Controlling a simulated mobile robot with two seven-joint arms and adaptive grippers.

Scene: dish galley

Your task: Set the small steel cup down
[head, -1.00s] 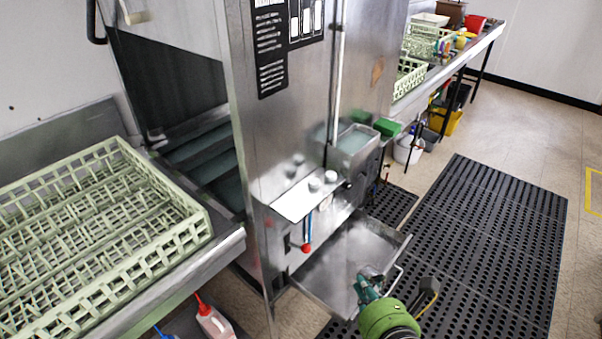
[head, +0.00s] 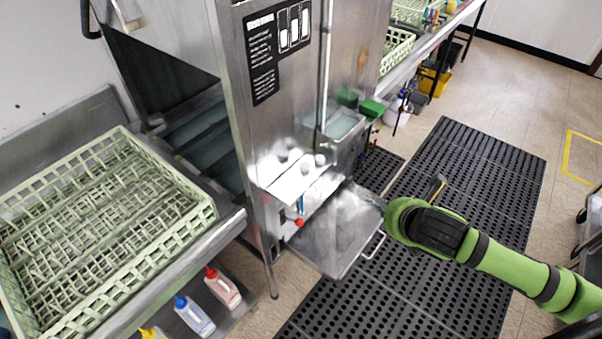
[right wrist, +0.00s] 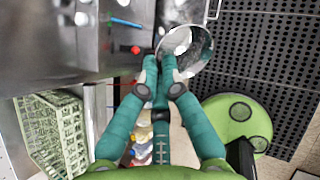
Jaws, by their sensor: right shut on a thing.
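The small steel cup (right wrist: 199,62) shows in the right wrist view as a shiny round rim at the fingertips. My right gripper (right wrist: 160,62) has its teal fingers closed on the cup's near left side. The cup is held above the steel-and-mat area; its height over anything beneath is hard to tell. In the head view my green right wrist is beside the lowered steel panel (head: 335,238), and it hides the fingers and the cup. My left gripper is not in view.
A pale green dish rack (head: 195,215) sits on the left counter, with several bottles (head: 222,287) below. A steel dishwasher (head: 270,130) with a small bright ledge (head: 290,172) stands centre. Black perforated mats (head: 480,150) cover the floor at right.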

